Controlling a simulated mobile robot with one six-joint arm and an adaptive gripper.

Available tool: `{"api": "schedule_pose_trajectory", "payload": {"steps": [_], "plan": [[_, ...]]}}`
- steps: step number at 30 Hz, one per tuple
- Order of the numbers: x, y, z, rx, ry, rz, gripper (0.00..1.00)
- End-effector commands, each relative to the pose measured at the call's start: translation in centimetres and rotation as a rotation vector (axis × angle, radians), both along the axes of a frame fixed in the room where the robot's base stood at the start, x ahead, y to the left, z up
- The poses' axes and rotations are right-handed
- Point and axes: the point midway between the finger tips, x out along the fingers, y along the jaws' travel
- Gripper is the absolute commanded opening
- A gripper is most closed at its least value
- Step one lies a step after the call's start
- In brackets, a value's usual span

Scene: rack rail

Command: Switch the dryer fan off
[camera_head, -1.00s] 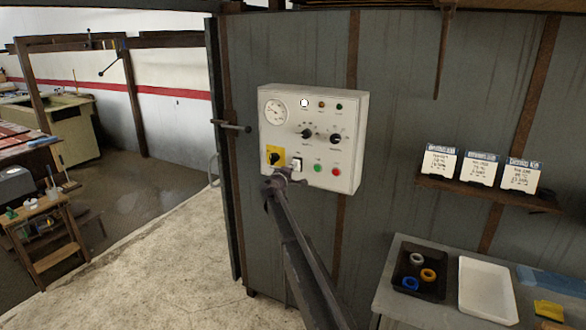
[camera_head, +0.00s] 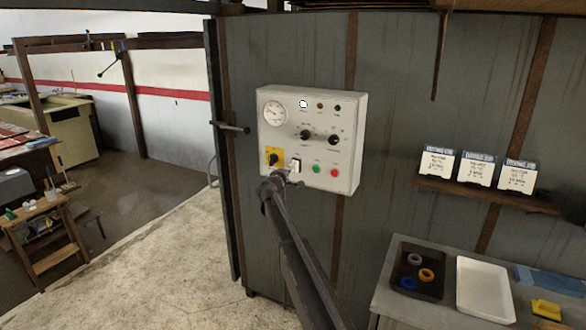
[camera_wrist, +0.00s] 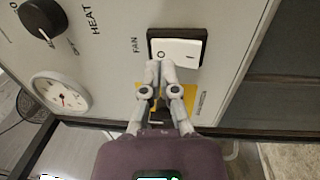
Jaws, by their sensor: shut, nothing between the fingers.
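The dryer's control panel (camera_head: 345,150) is a white box on the grey wall. Its fan switch (camera_wrist: 180,51) is a white rocker in a black frame, marked O and I, beside the word FAN; in the head view the switch (camera_head: 295,166) is small. My gripper (camera_wrist: 160,72) is shut and empty, its fingertips at the rocker's near edge by the O side. I cannot tell whether they touch it or which side is pressed. In the head view my gripper (camera_head: 284,180) is just below the switch. A white lamp (camera_head: 303,104) on the panel appears lit.
Near the switch are a yellow plate with a black knob (camera_head: 273,159), a green button (camera_head: 317,169), a red button (camera_head: 334,173) and the heat knob (camera_wrist: 41,18). A bench with a black tray (camera_head: 428,289) and a white tray (camera_head: 484,291) stands at lower right.

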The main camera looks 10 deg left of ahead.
Motion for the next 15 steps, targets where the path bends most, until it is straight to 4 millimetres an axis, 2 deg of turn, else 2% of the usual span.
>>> {"api": "schedule_pose_trajectory", "payload": {"steps": [5, 15], "plan": [[-2.0, 0.6, 0.4, 0.000, 0.000, -0.002, 0.00], [-7.5, 2.6, 1.1, 0.000, 0.000, -0.001, 0.00]]}}
